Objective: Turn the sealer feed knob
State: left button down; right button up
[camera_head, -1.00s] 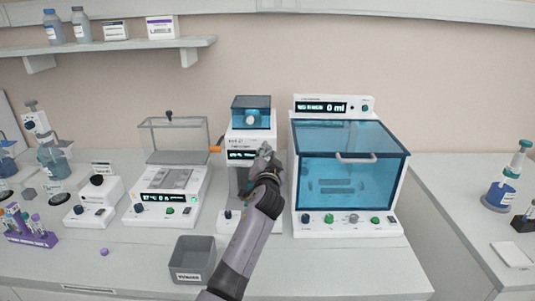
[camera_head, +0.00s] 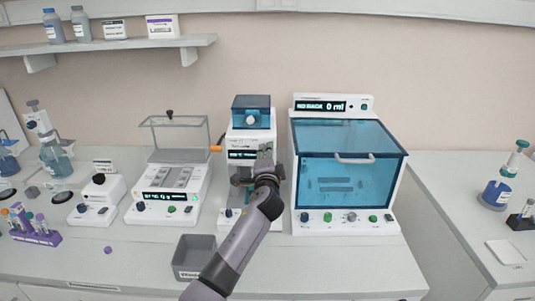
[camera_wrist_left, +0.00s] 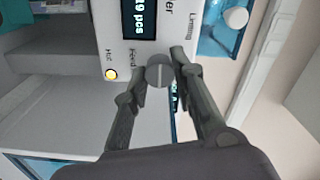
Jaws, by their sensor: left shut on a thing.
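The sealer (camera_head: 238,140) is a white upright machine with a blue clear-topped upper part, in the middle of the head view. In the left wrist view its panel (camera_wrist_left: 112,47) is turned sideways, with a display, a lit yellow lamp marked Hot, and a label reading Feed. The grey round feed knob (camera_wrist_left: 159,72) beside that label has a pale line across its face. My left gripper (camera_wrist_left: 158,76) is shut on the knob, one finger on each side. In the head view my left gripper (camera_head: 263,158) covers the sealer's right front, hiding the knob. My right gripper is not in view.
A blue-windowed cabinet (camera_head: 346,217) stands close to the right of the sealer. A white device with a clear cover (camera_head: 170,210) stands to its left. A grey open bin (camera_head: 193,240) sits in front, beside my left arm.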

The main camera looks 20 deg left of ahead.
pick_arm(q)
jog(key=shift+d, duration=0.1)
dwell(0.4)
jog(key=c, duration=1.3)
grip_release()
jog(key=shift+c, duration=0.2)
jog(key=v, duration=1.2)
